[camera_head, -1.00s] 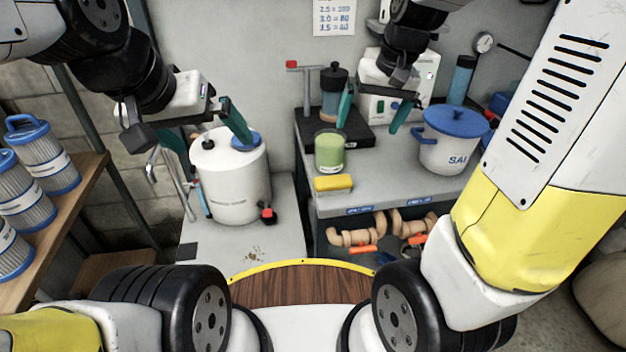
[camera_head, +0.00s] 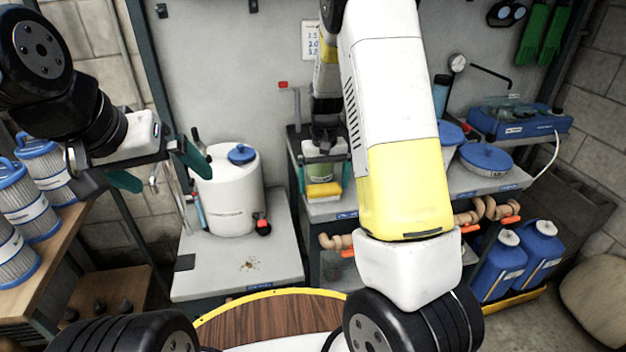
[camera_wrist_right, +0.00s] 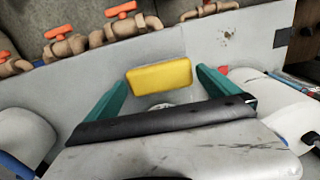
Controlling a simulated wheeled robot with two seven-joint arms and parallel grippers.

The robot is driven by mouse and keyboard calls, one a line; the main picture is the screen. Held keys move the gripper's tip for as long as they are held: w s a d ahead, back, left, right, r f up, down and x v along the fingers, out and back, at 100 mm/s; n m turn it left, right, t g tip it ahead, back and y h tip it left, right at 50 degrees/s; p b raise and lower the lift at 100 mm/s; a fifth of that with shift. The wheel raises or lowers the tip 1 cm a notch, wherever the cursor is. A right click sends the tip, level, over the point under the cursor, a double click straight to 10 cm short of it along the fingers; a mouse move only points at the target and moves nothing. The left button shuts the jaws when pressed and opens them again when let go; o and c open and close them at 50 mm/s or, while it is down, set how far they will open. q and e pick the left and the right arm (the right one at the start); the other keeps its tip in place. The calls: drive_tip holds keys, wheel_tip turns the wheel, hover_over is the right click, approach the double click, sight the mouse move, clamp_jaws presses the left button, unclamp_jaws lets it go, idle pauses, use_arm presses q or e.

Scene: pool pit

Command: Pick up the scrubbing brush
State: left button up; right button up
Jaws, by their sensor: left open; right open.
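The scrubbing brush, a yellow block (camera_head: 323,191), lies at the front edge of the grey bench in the middle of the head view. It shows in the right wrist view (camera_wrist_right: 160,77), long side across the picture. My right gripper (camera_head: 325,179) is open; its green fingers stand on either side of the brush. In the right wrist view the fingers flank it, with gaps at both ends. I cannot tell whether the fingertips are down at its height. My left gripper (camera_head: 174,182) is open and empty, left of the white tank. No bristles can be made out.
The white tank (camera_head: 228,195) stands on a lower grey platform to the left. Pipe fittings (camera_head: 482,211) lie below the bench. My right arm hides the bench's middle.

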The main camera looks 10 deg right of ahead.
wheel_tip(320, 180, down, 2)
drive_tip(key=shift+f, duration=0.1)
drive_tip(key=c, duration=1.1)
drive_tip(key=shift+r, duration=0.75)
wheel_tip(320, 180, up, 2)
drive_tip(key=shift+r, duration=0.15)
drive_tip(key=s+a, duration=0.1)
drive_tip(key=s, duration=0.4)
drive_tip(key=s+a+r, duration=0.1)
drive_tip(key=s, duration=0.4)
drive_tip(key=s+a, duration=0.1)
drive_tip(key=s, duration=0.4)
drive_tip(key=shift+s+a+r, duration=0.15)
drive_tip(key=shift+s+a, duration=0.15)
drive_tip(key=shift+a, duration=0.05)
